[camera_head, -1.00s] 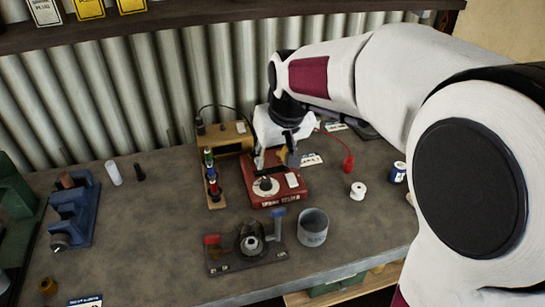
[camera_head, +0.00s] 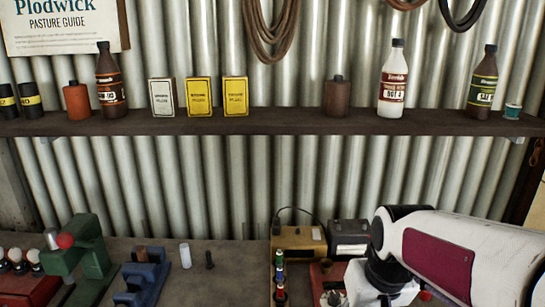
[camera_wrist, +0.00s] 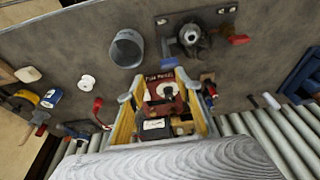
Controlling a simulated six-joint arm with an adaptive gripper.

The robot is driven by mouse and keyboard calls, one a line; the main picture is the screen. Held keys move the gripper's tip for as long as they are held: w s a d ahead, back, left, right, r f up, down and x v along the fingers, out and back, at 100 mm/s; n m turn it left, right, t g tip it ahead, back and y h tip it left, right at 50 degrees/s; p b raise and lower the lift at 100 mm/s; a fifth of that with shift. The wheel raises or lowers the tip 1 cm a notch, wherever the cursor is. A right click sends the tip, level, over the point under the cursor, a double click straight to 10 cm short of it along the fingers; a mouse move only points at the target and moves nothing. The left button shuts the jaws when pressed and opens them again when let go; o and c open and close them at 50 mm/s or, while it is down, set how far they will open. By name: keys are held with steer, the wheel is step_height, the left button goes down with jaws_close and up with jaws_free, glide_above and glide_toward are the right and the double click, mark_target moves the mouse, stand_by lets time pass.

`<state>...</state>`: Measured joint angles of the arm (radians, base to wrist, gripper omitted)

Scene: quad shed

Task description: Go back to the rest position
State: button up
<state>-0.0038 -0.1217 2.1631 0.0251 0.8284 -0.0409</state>
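My gripper (camera_wrist: 155,86) shows in the wrist view with its two fingers spread apart. I see nothing held between them. Past the fingers, the red device (camera_wrist: 165,106) with a pale round disc lies on the bench. In the head view, the white wrist end of my arm (camera_head: 372,284) is at the bottom right. The fingertips are not clear there. The red device is mostly hidden by the arm and the frame's lower edge in that view.
The grey bench (camera_wrist: 70,55) holds a metal cup (camera_wrist: 127,48), a dark fixture (camera_wrist: 195,38) and a white spool (camera_wrist: 87,82). In the head view, a shelf (camera_head: 290,122) with bottles and boxes crosses above. A green press (camera_head: 88,245) stands left.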

steer(key=s+r+t, duration=0.1)
steer(key=s, duration=0.6)
steer(key=s+r+t, duration=0.1)
steer(key=s+r, duration=0.1)
steer(key=s, duration=0.6)
steer(key=shift+s+d+r, duration=0.3)
steer(key=shift+c, duration=0.3)
stand_by(2.4)
